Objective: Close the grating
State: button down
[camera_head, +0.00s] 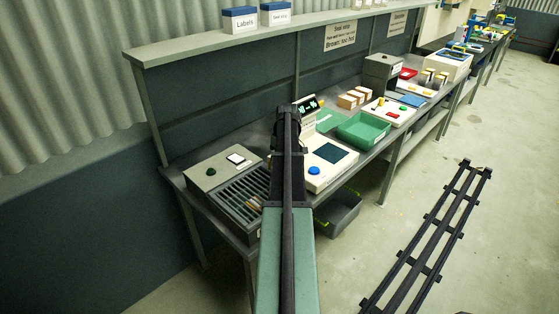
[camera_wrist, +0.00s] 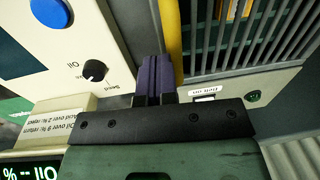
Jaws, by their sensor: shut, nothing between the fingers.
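The grating (camera_head: 243,193) is a set of dark parallel slats on a grey box at the bench's left end. Its slats (camera_wrist: 275,40) also fill the upper right of the wrist view. Orange and green things (camera_wrist: 222,15) show at the slats' left part, at the top edge. A yellow bar (camera_wrist: 173,35) runs beside the slats. My gripper (camera_wrist: 155,62) is shut and empty, its dark purple fingers just left of the yellow bar; I cannot tell whether they touch. In the head view my arm hides the gripper.
A white panel with a blue button (camera_wrist: 50,12) and a black knob (camera_wrist: 94,71) lies left of the fingers. A "Belt on" label (camera_wrist: 204,92) and green button (camera_wrist: 254,95) are on the grating's box. A green tray (camera_head: 362,130) stands farther along the bench.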

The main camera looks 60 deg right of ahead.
jog(key=shift+d+f+b, duration=0.2)
jog(key=shift+f+b, duration=0.15)
jog(key=shift+f, duration=0.3)
jog(key=s+d+r+p, duration=0.2)
jog(key=d+r+p, duration=0.6)
jog(key=r+p, duration=0.1)
jog(key=shift+s+d+r+p, duration=0.2)
jog(key=shift+d+r+p, duration=0.1)
jog(key=shift+d, duration=0.1)
